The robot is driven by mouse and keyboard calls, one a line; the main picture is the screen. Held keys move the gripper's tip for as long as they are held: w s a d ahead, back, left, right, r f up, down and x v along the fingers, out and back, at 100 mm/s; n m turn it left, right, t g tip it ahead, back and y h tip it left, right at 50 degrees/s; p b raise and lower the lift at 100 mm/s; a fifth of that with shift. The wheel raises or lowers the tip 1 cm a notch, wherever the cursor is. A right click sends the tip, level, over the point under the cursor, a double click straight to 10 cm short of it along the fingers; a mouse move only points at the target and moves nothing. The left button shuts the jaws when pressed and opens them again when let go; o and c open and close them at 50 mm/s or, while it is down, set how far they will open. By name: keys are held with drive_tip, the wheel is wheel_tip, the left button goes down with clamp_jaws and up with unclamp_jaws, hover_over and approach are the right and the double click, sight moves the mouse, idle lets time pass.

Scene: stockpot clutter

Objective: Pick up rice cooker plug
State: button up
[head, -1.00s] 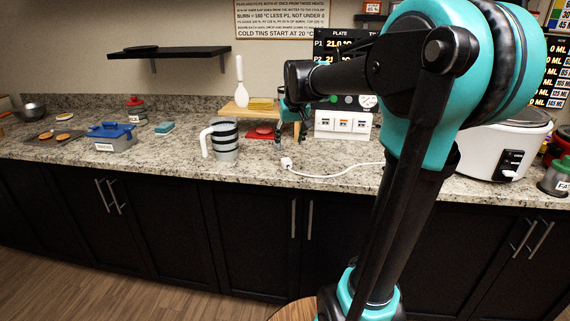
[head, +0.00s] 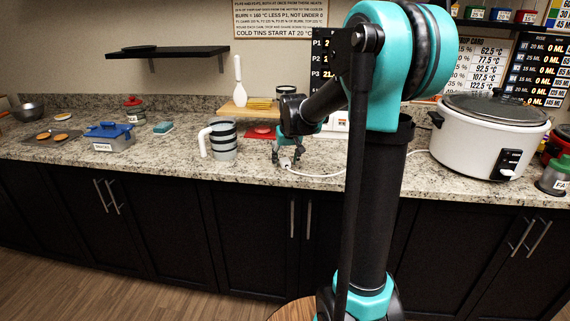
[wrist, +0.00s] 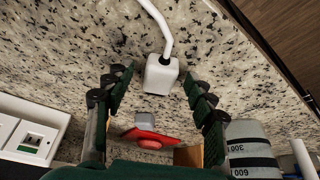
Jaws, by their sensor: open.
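The rice cooker plug (wrist: 161,75) is a small white block on a white cord, lying on the speckled granite counter. In the wrist view it lies between the spread fingers of my gripper (wrist: 152,88), near the tips, with a gap on each side. In the head view my gripper (head: 288,160) is low over the counter, right at the plug (head: 285,162), pointing down. The gripper is open and holds nothing. The white cord (head: 318,175) runs right toward the white rice cooker (head: 478,147).
A striped measuring jug (head: 223,140) stands close left of my gripper; its marked side shows in the wrist view (wrist: 250,150). A red item (head: 262,132) lies behind. A white socket panel (wrist: 30,137) is at the wrist view's left.

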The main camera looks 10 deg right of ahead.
clamp_jaws()
idle(0.3)
drive_tip(key=shift+r, duration=0.15)
wheel_tip(320, 180, up, 28)
idle(1.2)
drive_tip(key=shift+f, duration=0.2)
